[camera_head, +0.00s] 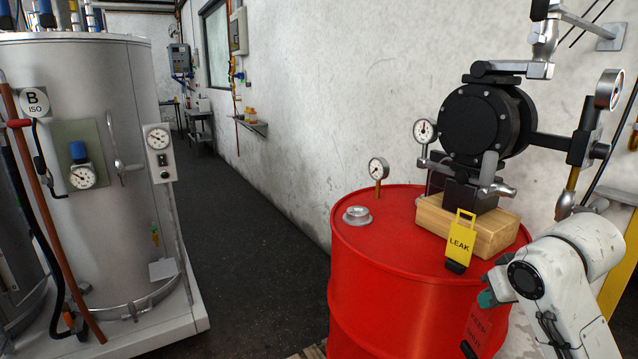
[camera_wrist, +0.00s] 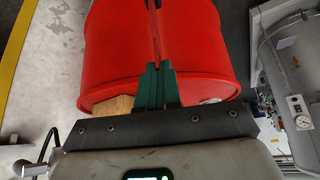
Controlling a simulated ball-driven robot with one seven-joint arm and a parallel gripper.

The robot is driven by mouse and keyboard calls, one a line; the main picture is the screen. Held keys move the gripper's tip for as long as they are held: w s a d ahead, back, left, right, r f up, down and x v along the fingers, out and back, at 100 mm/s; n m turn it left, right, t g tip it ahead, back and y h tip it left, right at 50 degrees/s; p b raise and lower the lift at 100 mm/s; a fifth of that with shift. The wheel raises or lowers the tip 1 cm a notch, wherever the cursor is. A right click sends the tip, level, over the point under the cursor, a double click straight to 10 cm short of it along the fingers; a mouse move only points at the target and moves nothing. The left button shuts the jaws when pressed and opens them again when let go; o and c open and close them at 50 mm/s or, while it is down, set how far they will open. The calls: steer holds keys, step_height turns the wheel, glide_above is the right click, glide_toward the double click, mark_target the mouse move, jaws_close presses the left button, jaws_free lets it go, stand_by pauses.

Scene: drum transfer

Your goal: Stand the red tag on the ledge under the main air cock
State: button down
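The red tag (camera_head: 480,328), with dark lettering, hangs in front of the drum's right side in the head view. My gripper (camera_head: 487,298) is shut on its upper end; the teal fingertips show there. In the wrist view the green fingers of my gripper (camera_wrist: 155,82) are closed together on the red tag (camera_wrist: 154,30), seen nearly edge-on. A narrow ledge (camera_head: 257,128) juts from the far wall with small objects on it. Piping and a small blue fitting (camera_head: 239,76) are above it. I cannot tell for sure which fitting is the main air cock.
The red drum (camera_head: 385,270) stands close by, bearing a black pump (camera_head: 480,122) on a wooden block (camera_head: 435,218). A yellow LEAK tag (camera_head: 460,240) stands against the block. A grey tank (camera_head: 95,225) with gauges is at left. Dark open floor (camera_head: 245,240) runs between.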

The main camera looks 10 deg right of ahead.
steer(key=s+a+f, duration=0.1)
steer(key=a+f, duration=0.4)
steer(key=f, duration=0.5)
steer(key=s+a+f, duration=0.1)
steer(key=a+f, duration=0.5)
steer(key=f, duration=0.3)
steer(key=s+a+f+n, duration=0.1)
steer(key=s+a+f, duration=0.7)
steer(key=f, duration=0.4)
steer(key=shift+s+a+y, duration=0.25)
steer(key=shift+a+y, duration=0.05)
steer(key=shift+a, duration=0.55)
